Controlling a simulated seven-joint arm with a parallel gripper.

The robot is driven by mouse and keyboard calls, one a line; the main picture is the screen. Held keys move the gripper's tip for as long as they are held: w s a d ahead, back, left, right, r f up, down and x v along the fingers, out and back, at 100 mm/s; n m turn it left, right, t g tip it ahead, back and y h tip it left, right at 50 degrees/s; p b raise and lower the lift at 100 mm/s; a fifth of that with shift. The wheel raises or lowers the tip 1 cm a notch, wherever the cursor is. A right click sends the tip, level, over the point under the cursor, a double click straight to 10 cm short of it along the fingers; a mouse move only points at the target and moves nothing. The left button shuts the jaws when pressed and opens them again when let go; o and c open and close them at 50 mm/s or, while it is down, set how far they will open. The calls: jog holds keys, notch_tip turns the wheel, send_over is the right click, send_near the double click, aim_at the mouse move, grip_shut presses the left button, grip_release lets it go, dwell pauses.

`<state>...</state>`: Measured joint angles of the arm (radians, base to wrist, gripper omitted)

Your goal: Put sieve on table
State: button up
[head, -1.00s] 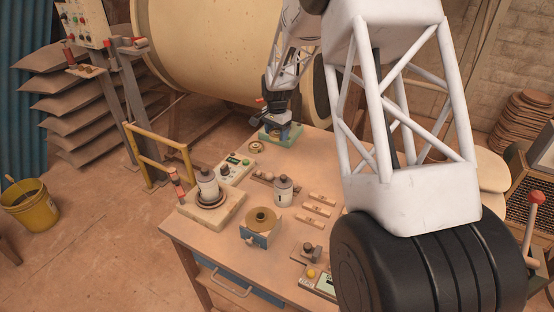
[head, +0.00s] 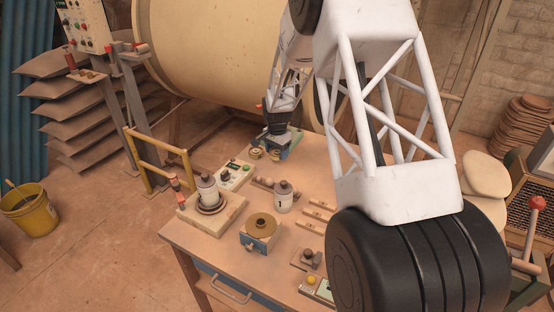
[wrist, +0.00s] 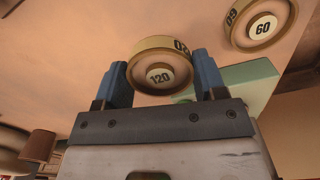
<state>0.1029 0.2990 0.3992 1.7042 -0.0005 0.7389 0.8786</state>
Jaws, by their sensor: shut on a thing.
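My gripper (wrist: 160,88) is shut on a round sieve marked 120 (wrist: 160,75), with one blue finger on each side of it. In the head view this held sieve (head: 275,154) is at the back of the wooden table (head: 200,238), low over or on the top; I cannot tell if it touches. A second round sieve marked 60 (wrist: 262,28) lies on the table, apart from the held one. It also shows in the head view (head: 256,153), just left of my gripper (head: 276,146).
A green-based blue device (head: 291,142) stands beside and behind my gripper. Nearer are a control box (head: 236,174), a grey-topped jar (head: 283,196), a jar on a wooden board (head: 207,190) and a blue-fronted block (head: 261,232). A yellow rail (head: 158,146) stands at the left edge.

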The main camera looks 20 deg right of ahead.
aim_at(277, 164)
jog(key=shift+f, duration=1.85)
jog(key=shift+f, duration=0.15)
jog(key=o, duration=1)
notch_tip(277, 164, up, 12)
jog(key=shift+r, duration=0.15)
